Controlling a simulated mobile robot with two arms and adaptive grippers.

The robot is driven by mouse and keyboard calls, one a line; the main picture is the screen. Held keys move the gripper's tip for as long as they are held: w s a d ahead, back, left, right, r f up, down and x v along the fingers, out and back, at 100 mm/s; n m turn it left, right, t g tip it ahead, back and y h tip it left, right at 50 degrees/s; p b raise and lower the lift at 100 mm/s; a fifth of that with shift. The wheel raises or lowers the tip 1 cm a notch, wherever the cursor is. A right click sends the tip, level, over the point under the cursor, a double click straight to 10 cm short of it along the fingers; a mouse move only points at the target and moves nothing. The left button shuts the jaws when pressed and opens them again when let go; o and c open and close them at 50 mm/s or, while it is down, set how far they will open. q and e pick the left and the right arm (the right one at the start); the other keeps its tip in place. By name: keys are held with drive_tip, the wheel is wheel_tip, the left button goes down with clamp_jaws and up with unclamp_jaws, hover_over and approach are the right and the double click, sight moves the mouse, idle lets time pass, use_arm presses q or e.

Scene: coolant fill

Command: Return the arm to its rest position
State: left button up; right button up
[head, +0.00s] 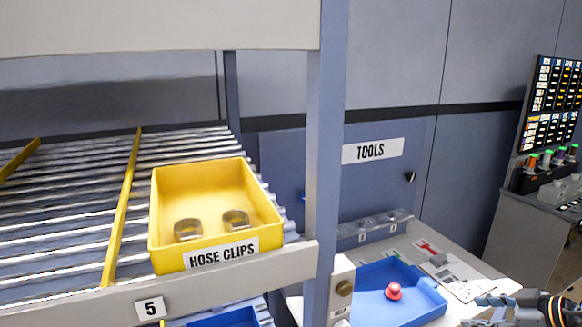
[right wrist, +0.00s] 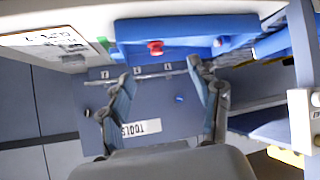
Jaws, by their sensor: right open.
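My right gripper (head: 494,309) shows at the bottom right edge of the head view, partly cut off, near the front of the worktop. In the right wrist view my right gripper (right wrist: 161,76) has its two fingers spread wide with nothing between them. The wrist picture is upside down, with the blue tray (right wrist: 180,33) and a red knob-like piece (right wrist: 156,48) beyond the fingertips. My left gripper is in neither view.
A yellow hose clips bin (head: 166,215) holding two metal clips sits on a roller rack (head: 60,225). A rack post (head: 325,150) stands left of the worktop. The blue tray (head: 372,309) with the red piece (head: 393,291) lies on the worktop. A tools cabinet (head: 280,165) stands behind.

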drive_tip(key=a+r+m+t, duration=0.1)
drive_tip(key=a+r+t, duration=0.9)
drive_tip(key=a+t, duration=0.15)
drive_tip(key=s+d+f+m+g+h, duration=0.2)
drive_tip(key=s+f+m+g+h, duration=0.1)
drive_tip(key=s+f+m+h, duration=0.25)
drive_tip(key=s+d+f+m+g+h, duration=0.2)
drive_tip(key=d+f+m+h, duration=0.1)
drive_tip(key=f+m+h, duration=0.4)
drive_tip(key=s+a+f+n+g+y, duration=0.3)
drive_tip(key=s+a+f+g, duration=0.4)
drive_tip(key=s, duration=0.3)
drive_tip(key=s+a+f+n+g+y, duration=0.4)
drive_tip(key=s+a+f, duration=0.3)
drive_tip(key=s+f, duration=0.35)
wheel_tip(320, 180, down, 24)
drive_tip(key=s+g, duration=0.2)
drive_tip(key=s+d+f, duration=0.1)
drive_tip(key=s+f, duration=0.7)
drive_tip(key=s+d+f+g, duration=0.1)
drive_tip(key=s+d+f, duration=0.1)
drive_tip(key=s+f, duration=0.6)
drive_tip(key=shift+s+d+f+h, duration=0.2)
drive_tip(key=shift+s+d+h, duration=0.1)
drive_tip(key=shift+h, duration=0.15)
